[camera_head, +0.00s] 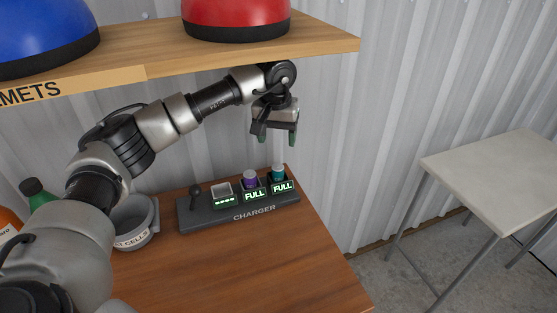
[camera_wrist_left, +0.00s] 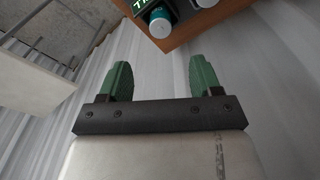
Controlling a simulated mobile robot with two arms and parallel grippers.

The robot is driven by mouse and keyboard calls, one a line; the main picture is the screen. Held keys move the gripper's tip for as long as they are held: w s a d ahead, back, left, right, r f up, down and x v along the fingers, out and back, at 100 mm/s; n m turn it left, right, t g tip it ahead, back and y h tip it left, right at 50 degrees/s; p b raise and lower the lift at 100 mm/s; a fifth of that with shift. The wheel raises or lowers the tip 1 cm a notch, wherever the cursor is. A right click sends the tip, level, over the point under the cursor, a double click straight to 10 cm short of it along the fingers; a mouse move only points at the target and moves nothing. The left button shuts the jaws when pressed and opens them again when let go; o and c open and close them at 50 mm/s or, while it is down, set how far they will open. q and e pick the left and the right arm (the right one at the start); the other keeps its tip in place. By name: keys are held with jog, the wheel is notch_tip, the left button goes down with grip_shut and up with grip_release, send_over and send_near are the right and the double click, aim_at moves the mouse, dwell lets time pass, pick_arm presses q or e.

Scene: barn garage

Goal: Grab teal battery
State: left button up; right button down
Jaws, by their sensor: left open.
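The teal battery (camera_head: 278,173) stands upright in the right-most slot of the dark charger (camera_head: 215,213), behind a lit "FULL" sign. Its top also shows near the upper edge of the left wrist view (camera_wrist_left: 160,24). A purple battery (camera_head: 250,179) stands in the slot to its left, also marked "FULL". My left gripper (camera_head: 274,137) is open and empty, pointing down above and behind the teal battery, apart from it. In the left wrist view its green fingers (camera_wrist_left: 161,80) are spread with nothing between them. My right gripper is not in view.
A wooden shelf (camera_head: 325,37) with a blue helmet (camera_head: 45,35) and a red helmet (camera_head: 235,15) hangs above my arm. A grey cells bin (camera_head: 150,222) is left of the charger. The wooden table (camera_head: 250,265) is clear in front. A pale table (camera_head: 500,175) stands right.

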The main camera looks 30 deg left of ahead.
aim_at(278, 166)
pick_arm(q)
notch_tip(278, 166, down, 4)
jog(key=shift+a+p, duration=0.1)
jog(key=shift+p, duration=0.2)
jog(key=shift+w+f, duration=0.15)
jog(key=shift+f, duration=0.5)
notch_tip(278, 166, down, 4)
jog(key=shift+w+f+p, duration=0.1)
jog(key=shift+f+p, duration=0.1)
jog(key=shift+p, duration=0.6)
jog(key=shift+f, duration=0.25)
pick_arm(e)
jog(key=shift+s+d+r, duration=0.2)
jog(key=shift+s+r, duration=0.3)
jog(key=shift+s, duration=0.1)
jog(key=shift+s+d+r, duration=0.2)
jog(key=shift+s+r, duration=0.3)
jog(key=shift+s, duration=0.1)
pick_arm(q)
jog(key=shift+c, duration=0.4)
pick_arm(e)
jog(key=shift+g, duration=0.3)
pick_arm(q)
jog(key=shift+c, duration=1.3)
jog(key=c, duration=0.7)
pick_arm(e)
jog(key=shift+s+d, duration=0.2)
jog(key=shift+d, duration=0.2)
